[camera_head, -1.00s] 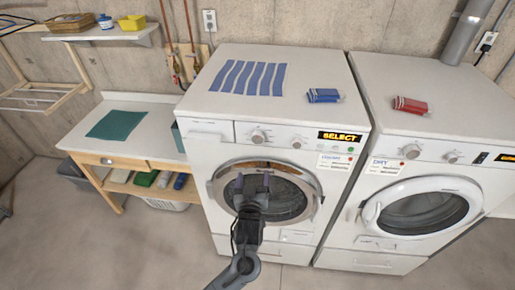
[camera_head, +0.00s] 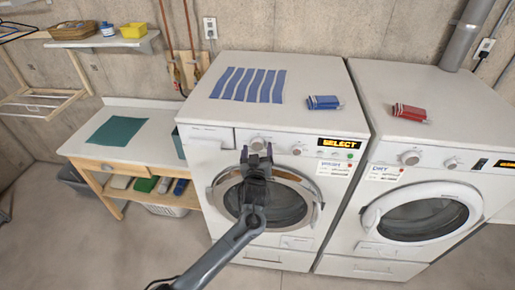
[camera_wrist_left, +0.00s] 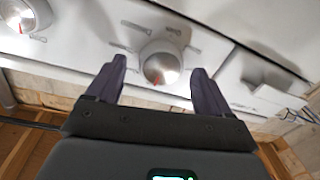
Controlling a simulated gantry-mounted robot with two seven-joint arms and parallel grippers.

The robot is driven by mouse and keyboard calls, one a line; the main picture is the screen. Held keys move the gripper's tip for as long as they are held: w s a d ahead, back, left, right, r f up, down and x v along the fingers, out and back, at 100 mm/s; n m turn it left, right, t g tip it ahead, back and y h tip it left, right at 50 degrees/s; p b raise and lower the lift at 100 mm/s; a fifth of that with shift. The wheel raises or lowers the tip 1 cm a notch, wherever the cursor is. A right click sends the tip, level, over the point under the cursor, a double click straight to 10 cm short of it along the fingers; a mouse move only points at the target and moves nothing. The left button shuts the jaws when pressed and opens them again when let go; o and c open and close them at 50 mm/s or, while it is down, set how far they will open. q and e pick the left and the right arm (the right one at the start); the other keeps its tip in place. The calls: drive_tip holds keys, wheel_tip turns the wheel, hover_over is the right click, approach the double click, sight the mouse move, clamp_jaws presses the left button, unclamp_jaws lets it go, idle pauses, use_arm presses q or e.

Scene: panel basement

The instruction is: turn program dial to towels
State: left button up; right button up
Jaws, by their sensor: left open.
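The washer (camera_head: 200,150) has a white panel with a silver-grey program dial (camera_head: 257,144) left of a smaller dial (camera_head: 297,149). My left gripper (camera_head: 256,154) is in front of the panel, just below the program dial in the head view. In the left wrist view the dial (camera_wrist_left: 161,66), with a red mark on its face, lies between the two open fingers, with gaps on both sides. Marks and small labels ring it, too small to read. The washer display (camera_head: 342,140) reads SELECT. My right gripper is not in view.
A dryer (camera_head: 400,240) stands to the right. A bench (camera_head: 160,130) stands left.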

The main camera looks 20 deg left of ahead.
use_arm(q)
drive_tip(key=shift+w+a, duration=0.15)
drive_tip(key=shift+w, duration=0.35)
drive_tip(key=c, duration=1)
drive_tip(key=shift+c, duration=0.2)
